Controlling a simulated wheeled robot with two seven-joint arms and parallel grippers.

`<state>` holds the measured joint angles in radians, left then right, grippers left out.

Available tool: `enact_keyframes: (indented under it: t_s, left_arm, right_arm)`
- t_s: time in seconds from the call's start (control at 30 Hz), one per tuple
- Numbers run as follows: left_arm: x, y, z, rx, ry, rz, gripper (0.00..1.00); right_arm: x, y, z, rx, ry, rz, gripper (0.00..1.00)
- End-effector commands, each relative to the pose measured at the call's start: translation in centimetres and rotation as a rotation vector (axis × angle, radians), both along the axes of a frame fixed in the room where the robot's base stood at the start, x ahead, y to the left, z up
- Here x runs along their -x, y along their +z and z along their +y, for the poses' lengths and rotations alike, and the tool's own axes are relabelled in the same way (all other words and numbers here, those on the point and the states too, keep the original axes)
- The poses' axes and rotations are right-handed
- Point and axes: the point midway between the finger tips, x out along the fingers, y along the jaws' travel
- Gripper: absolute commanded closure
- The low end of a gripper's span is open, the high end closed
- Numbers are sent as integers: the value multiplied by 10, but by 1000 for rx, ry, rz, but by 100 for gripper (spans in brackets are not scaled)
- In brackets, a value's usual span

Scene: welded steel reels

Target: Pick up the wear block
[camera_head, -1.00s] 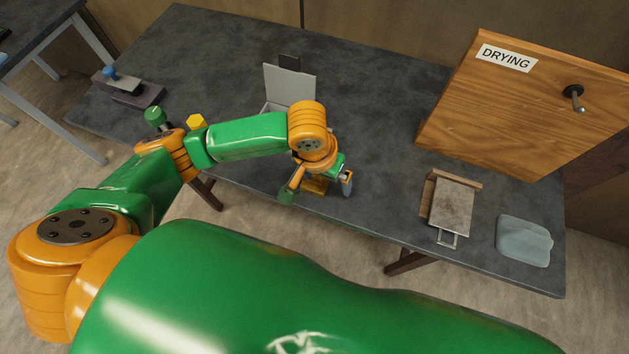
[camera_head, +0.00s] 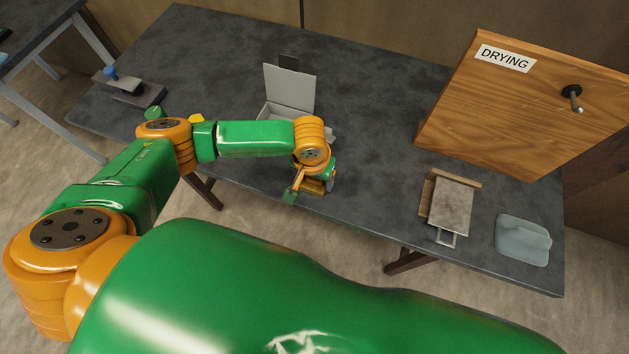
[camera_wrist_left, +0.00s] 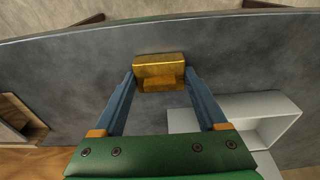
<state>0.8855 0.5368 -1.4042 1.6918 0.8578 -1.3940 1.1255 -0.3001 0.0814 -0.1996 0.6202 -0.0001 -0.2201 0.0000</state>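The wear block appears to be the gold-coloured block (camera_wrist_left: 160,70), top centre in the left wrist view. It lies near the front edge of the dark table. In the head view a gold patch (camera_head: 313,186) shows beneath my left wrist, mostly covered by the gripper. My left gripper (camera_wrist_left: 160,78) points at the block, its two blue-grey fingers apart, one tip at each side. I cannot tell whether the tips touch it. In the head view the left gripper (camera_head: 310,192) is low over the table's front edge. My right gripper is not in view.
A grey open box (camera_head: 290,90) stands just behind my left wrist. A wooden cabinet marked DRYING (camera_head: 520,100) is at right. A metal plate on a wooden piece (camera_head: 453,205) and a pale translucent item (camera_head: 523,240) lie front right. The table's middle (camera_head: 375,120) is clear.

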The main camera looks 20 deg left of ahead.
Motion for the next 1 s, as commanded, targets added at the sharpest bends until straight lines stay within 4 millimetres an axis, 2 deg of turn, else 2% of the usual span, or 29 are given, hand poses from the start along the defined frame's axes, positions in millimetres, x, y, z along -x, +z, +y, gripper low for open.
enact_keyframes:
  t_s: [0.03, 0.17, 0.53, 0.67, 0.73, 0.97, 1.0]
  left_arm:
    - [0, 0, 0, 0, 0, 0, 65]
    - [0, 0, 0, 0, 0, 0, 100]
    - [-1, 5, 0, 2, 1, -2, 100]
    - [-1, 22, -1, 2, 1, -3, 100]
    - [-1, 37, 2, 3, 1, -4, 100]
    - [11, 95, 54, -2, 2, -7, 100]
    - [14, 97, 68, -4, 8, -4, 100]
  right_arm:
    - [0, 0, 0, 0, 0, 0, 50]
    - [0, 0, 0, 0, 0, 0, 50]
    - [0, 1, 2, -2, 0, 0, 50]
    - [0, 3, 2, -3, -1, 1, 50]
    - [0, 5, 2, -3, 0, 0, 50]
    - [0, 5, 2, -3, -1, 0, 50]
    - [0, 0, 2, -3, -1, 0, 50]
